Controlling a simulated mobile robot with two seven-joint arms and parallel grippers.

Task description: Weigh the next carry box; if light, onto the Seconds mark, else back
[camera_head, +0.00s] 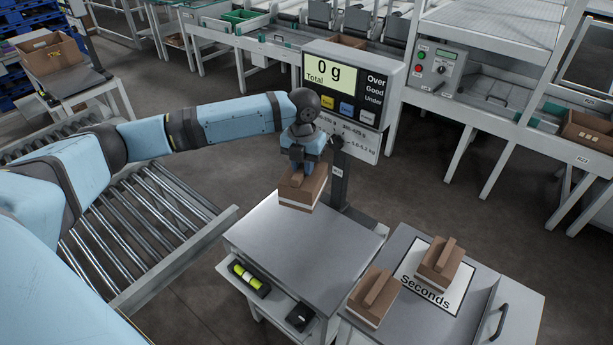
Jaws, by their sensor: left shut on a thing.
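My left gripper (303,160) is shut on the handle of a brown carry box (300,194) with a pale band near its base. It holds the box above the far part of the grey weighing table (300,245). The scale display (334,76) behind reads 0 g, Total. The white Seconds mark (418,292) lies on the grey side table at the right. One carry box (441,261) stands on the mark's upper right part. Another carry box (374,295) stands at its left edge; I cannot tell if it overlaps the mark. My right gripper is not in view.
A roller conveyor (140,225) runs at the left under my left arm. The scale's post (337,180) rises close behind the held box. A shelf with yellow-green items (250,278) sits below the weighing table's front. Benches and machines stand behind.

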